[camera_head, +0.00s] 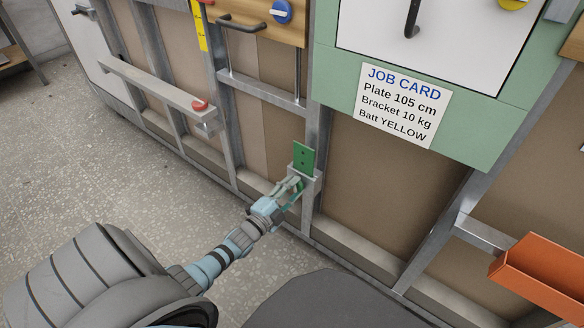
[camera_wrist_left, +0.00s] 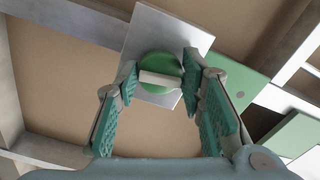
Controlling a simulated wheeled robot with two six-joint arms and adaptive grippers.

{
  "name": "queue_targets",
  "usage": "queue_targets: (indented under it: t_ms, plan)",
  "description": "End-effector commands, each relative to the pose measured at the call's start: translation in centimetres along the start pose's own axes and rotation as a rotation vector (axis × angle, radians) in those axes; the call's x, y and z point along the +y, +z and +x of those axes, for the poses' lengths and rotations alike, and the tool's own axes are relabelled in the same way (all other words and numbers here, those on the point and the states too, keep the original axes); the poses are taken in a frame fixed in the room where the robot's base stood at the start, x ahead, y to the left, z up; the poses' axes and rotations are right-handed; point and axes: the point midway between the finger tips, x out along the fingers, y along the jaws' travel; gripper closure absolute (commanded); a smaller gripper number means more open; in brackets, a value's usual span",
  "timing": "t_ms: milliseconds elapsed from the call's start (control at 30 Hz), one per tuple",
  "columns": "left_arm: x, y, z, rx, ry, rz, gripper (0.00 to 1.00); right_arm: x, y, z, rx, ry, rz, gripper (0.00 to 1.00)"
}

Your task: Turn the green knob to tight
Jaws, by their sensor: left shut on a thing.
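The round green knob (camera_wrist_left: 158,63) with a pale grey bar across its face sits on a grey metal plate (camera_wrist_left: 150,25) in the left wrist view. My left gripper (camera_wrist_left: 160,70) is shut on the knob, one finger at each side. The bar lies nearly level in that view. In the head view my left gripper (camera_head: 291,188) is low at the wall frame, just below a small green plate (camera_head: 303,158), and hides the knob. No tight mark can be read. My right gripper is not in view.
A grey box-like bracket (camera_head: 309,186) on a metal stud stands right beside my gripper. A job card (camera_head: 403,104) hangs on a green panel at upper right. An orange tray (camera_head: 540,278) juts out at lower right. The floor at left is clear.

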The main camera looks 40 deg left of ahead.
Motion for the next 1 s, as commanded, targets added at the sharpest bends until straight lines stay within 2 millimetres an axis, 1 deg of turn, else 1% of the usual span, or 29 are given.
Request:
queue_targets:
  t_ms: [200, 333, 467, 867, 900, 967, 1000]
  plan:
    - [-0.2, -0.04, 0.1, 0.001, -0.003, 0.113, 0.92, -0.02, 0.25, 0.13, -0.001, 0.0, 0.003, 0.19]
    - [-0.19, -0.03, 0.1, 0.001, -0.003, 0.153, 0.92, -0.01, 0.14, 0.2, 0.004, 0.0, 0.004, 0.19]
    - [-0.19, -0.03, 0.1, 0.001, -0.003, 0.173, 0.92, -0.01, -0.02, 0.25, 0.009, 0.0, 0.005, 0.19]
    - [-0.2, -0.04, 0.11, 0.001, -0.003, 0.181, 0.92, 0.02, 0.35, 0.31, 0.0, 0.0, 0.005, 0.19]
    - [-0.2, -0.04, 0.11, 0.001, -0.003, 0.181, 0.61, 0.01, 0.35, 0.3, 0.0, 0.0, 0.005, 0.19]
    - [-0.18, -0.04, 0.1, 0.001, -0.003, 0.18, 0.52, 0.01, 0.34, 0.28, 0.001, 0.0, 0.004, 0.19]
    - [-0.17, -0.04, 0.09, 0.001, -0.003, 0.18, 0.45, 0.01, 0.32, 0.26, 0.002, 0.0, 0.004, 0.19]
